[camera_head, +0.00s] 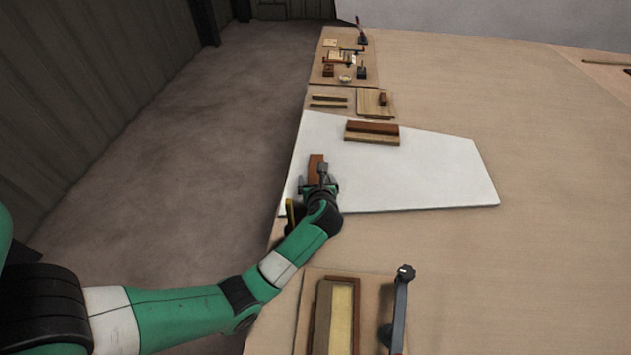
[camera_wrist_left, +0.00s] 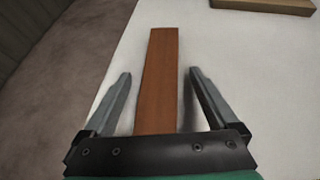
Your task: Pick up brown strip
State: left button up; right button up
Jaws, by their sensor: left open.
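A brown strip (camera_head: 316,165) lies on the white panel (camera_head: 440,170) near its left edge. The strip (camera_wrist_left: 159,75) also shows in the left wrist view, running away from me between the two fingers. My left gripper (camera_head: 320,172) is above the near part of the strip. In the wrist view the left gripper (camera_wrist_left: 158,75) is open, with one finger on each side of the strip and a gap to both. The near end of the strip is hidden by the gripper body. My right gripper is not in view.
Another brown strip with a lighter block (camera_head: 372,138) lies farther back on the panel. Small tools and blocks (camera_head: 345,60) sit at the far left of the table. A wooden tray (camera_head: 340,320) and a dark-handled tool (camera_head: 400,300) are at the front.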

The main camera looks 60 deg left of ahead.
aim_at(317, 181)
pick_arm(q)
grip_shut()
dwell(0.4)
jog(key=shift+r, duration=0.15)
notch_tip(317, 181, up, 10)
jog(key=p, duration=0.5)
jog(key=shift+p, duration=0.3)
